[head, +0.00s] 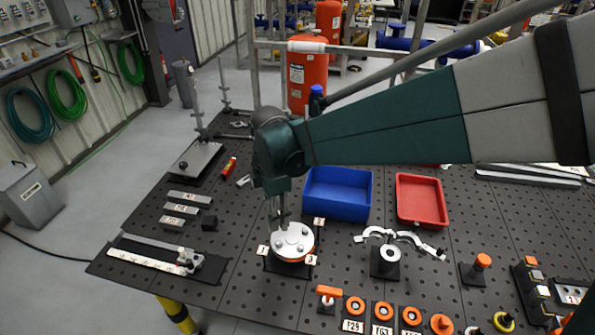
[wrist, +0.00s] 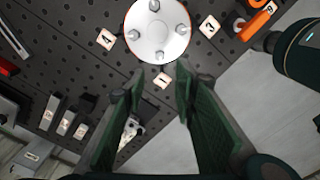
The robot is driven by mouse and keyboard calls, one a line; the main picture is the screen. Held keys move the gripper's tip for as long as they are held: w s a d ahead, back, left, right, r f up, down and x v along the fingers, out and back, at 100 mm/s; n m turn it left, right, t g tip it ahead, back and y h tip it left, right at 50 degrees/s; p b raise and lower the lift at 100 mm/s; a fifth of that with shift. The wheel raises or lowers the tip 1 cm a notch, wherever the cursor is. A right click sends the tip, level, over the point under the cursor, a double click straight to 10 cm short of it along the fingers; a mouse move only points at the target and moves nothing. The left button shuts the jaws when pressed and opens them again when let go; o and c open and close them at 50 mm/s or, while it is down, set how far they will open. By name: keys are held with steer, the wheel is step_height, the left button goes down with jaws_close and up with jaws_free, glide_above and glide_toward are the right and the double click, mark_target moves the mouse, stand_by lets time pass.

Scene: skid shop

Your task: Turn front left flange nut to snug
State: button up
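A round white flange (head: 292,243) with an orange edge sits on a dark base on the perforated table, with numbered tags around it. The front left nut (head: 281,243) is small on its top in the head view. In the wrist view the flange (wrist: 170,42) shows several nuts at the top of the picture, and one nut (wrist: 158,57) is nearest my fingers. My gripper (head: 279,214) points down above the flange's back left part. In the wrist view my gripper (wrist: 160,78) has its fingers apart with nothing between them. Contact with a nut does not show.
A blue bin (head: 338,193) and a red tray (head: 421,200) stand behind and right. A clamp on a stand (head: 386,256) is right of the flange. Orange-topped parts (head: 354,306) line the front edge.

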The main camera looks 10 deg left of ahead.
glide_above(280, 241)
step_height(280, 241, down, 4)
steer(key=shift+f+b, duration=0.15)
steer(key=shift+b, duration=0.15)
steer(key=shift+d, duration=0.1)
steer(key=shift+f, duration=0.1)
steer(key=shift+s+f, duration=0.1)
steer(key=shift+f, duration=3.7)
steer(key=c, duration=0.9)
